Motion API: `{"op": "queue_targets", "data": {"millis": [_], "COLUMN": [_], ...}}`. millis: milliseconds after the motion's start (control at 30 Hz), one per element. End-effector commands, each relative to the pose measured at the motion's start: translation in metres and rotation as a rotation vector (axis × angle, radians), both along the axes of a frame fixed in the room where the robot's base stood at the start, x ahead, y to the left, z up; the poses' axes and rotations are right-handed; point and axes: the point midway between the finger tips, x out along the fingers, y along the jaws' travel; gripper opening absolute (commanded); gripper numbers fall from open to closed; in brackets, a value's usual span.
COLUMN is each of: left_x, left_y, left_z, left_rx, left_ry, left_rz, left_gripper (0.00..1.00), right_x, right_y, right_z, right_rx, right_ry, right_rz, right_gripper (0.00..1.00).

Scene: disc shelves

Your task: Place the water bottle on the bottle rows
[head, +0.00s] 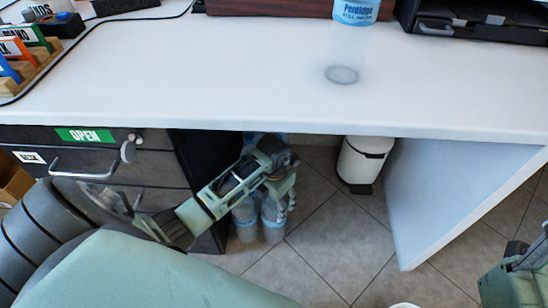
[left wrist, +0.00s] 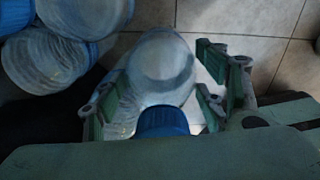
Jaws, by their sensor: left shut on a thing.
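In the left wrist view, a clear water bottle (left wrist: 165,68) with a blue cap (left wrist: 162,121) stands between the fingers of my left gripper (left wrist: 160,95), which is shut on it. The cap faces the camera. In the head view my left gripper (head: 280,178) is low under the desk, by clear bottles (head: 245,218) on the floor. I cannot tell there which bottle is held.
Another blue-labelled bottle (head: 356,12) stands on the white desk (head: 220,70), its top cut off. A dark drawer unit (head: 110,165) is left of the bottles.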

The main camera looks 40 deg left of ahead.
Motion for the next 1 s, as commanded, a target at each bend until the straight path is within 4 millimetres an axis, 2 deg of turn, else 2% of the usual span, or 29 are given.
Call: {"op": "queue_targets", "data": {"millis": [533,567,767,1000], "left_x": [0.0023,-0.0002,-0.0001,-0.0001], "left_y": [0.0004,0.0002,-0.0001,-0.0003], "left_z": [-0.0047,-0.0078,-0.0074,-0.0074], "left_rx": [0.0,0.001,0.0,0.0], "left_ry": [-0.006,0.001,0.0,0.0], "left_rz": [0.0,0.0,0.0,0.0], "left_gripper": [0.03,0.66,0.83,0.84], "right_x": [0.0013,0.0014,0.0012,0.0011], "right_y": [0.0009,0.0009,0.0011,0.001], "right_z": [0.0035,0.0035,0.0042,0.0042], "right_rx": [-0.003,-0.003,-0.003,-0.003], "right_ry": [-0.021,-0.022,-0.024,-0.024], "right_rz": [-0.001,-0.001,-0.001,-0.001], "right_gripper": [0.4,0.4,0.4,0.4]}}
